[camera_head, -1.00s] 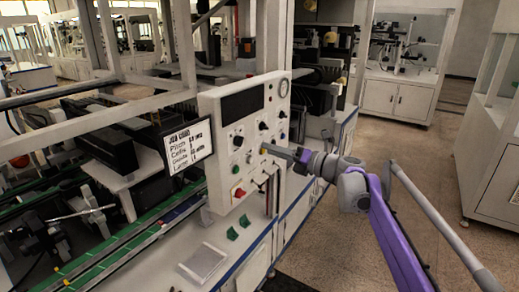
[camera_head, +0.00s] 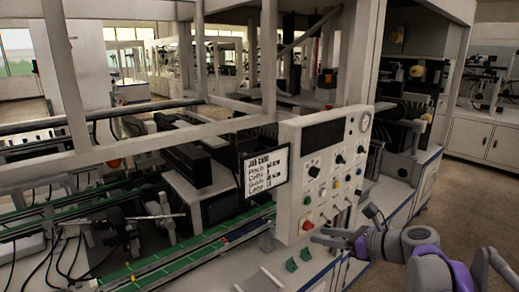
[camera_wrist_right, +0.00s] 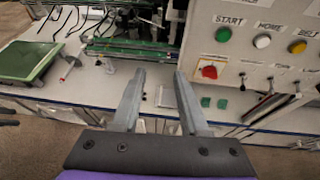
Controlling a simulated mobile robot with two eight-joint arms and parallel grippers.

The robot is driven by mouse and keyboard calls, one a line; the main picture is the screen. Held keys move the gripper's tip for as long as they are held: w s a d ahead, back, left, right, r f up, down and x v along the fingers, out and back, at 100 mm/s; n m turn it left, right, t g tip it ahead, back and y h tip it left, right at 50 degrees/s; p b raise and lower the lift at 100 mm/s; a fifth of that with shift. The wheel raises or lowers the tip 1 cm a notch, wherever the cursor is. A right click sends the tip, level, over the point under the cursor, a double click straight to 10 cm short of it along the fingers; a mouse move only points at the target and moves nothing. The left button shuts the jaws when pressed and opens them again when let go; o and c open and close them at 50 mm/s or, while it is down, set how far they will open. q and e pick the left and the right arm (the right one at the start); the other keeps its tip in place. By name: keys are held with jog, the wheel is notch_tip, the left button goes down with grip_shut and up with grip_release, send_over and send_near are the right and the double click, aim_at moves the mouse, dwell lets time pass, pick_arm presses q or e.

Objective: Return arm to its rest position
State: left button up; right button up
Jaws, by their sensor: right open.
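My right arm (camera_head: 445,268), grey and purple, comes in at the lower right of the head view. Its gripper (camera_head: 318,236) is in front of the lower edge of the white control panel (camera_head: 296,180), with its fingers pointing left. In the right wrist view the two grey fingers (camera_wrist_right: 155,85) are apart with nothing between them. The panel's face (camera_wrist_right: 250,100) is at the right there, clear of the fingers. My left gripper does not show in either view.
The panel carries a green START button (camera_wrist_right: 223,34), a red knob (camera_wrist_right: 209,71) and several other controls. A label screen (camera_head: 266,163) hangs beside it. Green conveyor tracks (camera_head: 180,262) run along the white bench. Open floor (camera_head: 468,208) lies at the right.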

jog(key=s+a+f+n+g+h, duration=0.2)
jog(key=s+a+f+n, duration=0.1)
jog(key=s+f+n, duration=0.4)
jog(key=s+a+f+n+g+h, duration=0.2)
jog(key=s+f+n, duration=0.35)
jog(key=s, duration=0.35)
jog(key=s+d+f+n+h, duration=0.4)
jog(key=s+f+n+h, duration=0.1)
jog(key=s+f+n, duration=0.6)
jog(key=s+n, duration=0.2)
jog(key=n, duration=0.2)
jog(key=shift+s+d, duration=0.15)
jog(key=shift+s, duration=0.05)
